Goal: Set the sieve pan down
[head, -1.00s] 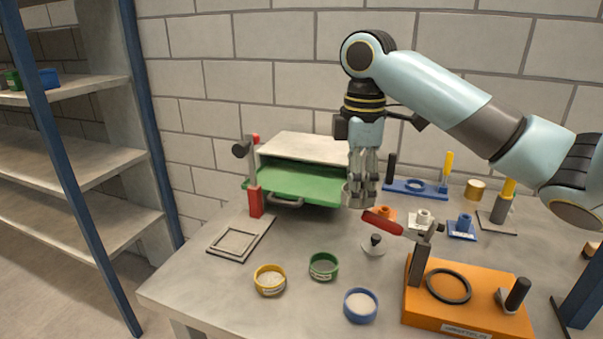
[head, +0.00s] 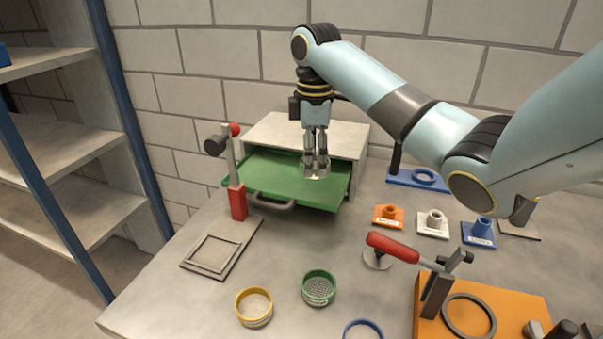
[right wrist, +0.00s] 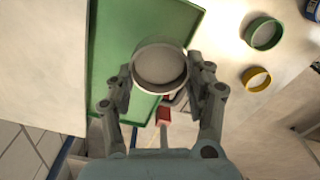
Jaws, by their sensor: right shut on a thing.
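The sieve pan (head: 317,173) is a small round light-grey pan. My right gripper (head: 316,160) is shut on it and holds it over the green tray (head: 262,170). In the right wrist view the pan (right wrist: 160,66) sits between the two fingers (right wrist: 160,92), its round opening facing the camera. The green tray also shows under it there (right wrist: 110,70). I cannot tell whether the pan touches the tray. My left gripper is not in view.
The tray juts from a grey box (head: 270,128). A red-based post (head: 238,200) stands at its left. Yellow (head: 254,309) and green (head: 318,290) sieve rings are in front. A red-handled clamp (head: 392,246) and orange block (head: 510,305) are right. Bare table lies between.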

